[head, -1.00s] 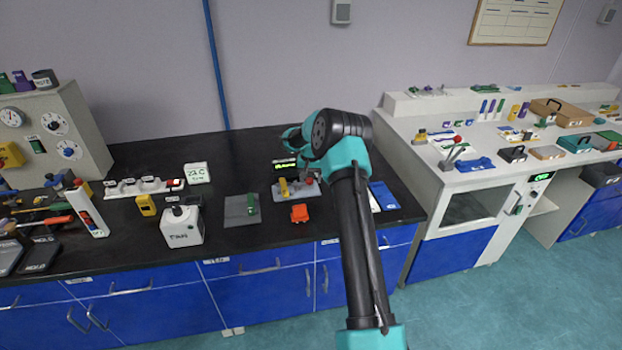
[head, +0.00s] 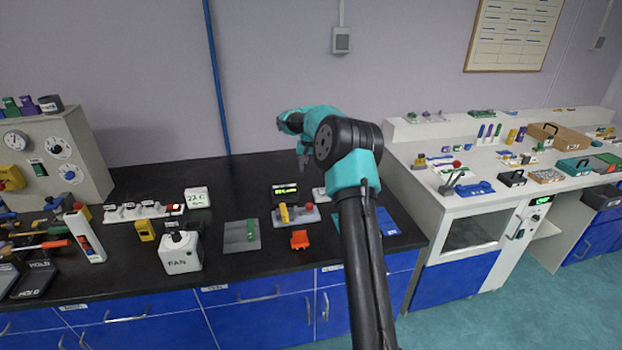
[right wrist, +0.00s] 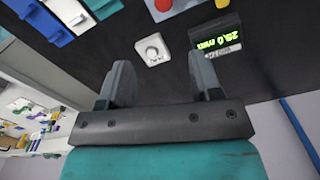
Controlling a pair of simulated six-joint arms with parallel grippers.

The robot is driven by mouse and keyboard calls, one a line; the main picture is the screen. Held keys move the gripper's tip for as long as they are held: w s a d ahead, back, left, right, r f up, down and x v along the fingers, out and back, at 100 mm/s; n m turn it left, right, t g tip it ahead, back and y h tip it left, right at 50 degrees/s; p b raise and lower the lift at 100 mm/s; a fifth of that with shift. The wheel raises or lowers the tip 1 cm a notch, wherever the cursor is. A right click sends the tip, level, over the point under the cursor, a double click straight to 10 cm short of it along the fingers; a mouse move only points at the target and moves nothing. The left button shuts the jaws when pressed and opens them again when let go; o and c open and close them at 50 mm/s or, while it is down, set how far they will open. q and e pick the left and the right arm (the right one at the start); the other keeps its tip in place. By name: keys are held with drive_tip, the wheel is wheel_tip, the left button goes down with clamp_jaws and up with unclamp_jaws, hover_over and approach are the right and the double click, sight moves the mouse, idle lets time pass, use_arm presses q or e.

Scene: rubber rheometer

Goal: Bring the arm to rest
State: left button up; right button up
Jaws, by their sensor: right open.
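My right arm (head: 362,215) comes up from the bottom of the head view and bends left at a black and teal joint. Its gripper (head: 303,160) hangs above the black bench, pointing down, behind the small display. In the right wrist view the two grey fingers (right wrist: 158,85) stand wide apart with nothing between them. My left gripper is not in the head view.
A display with green digits (head: 285,192) and a grey-based device with a yellow part (head: 284,213) stand below the gripper. A white block with a round knob (right wrist: 152,49) shows near the fingers. The back of the bench is clear.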

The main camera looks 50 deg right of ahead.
drive_tip(key=shift+r, duration=0.5)
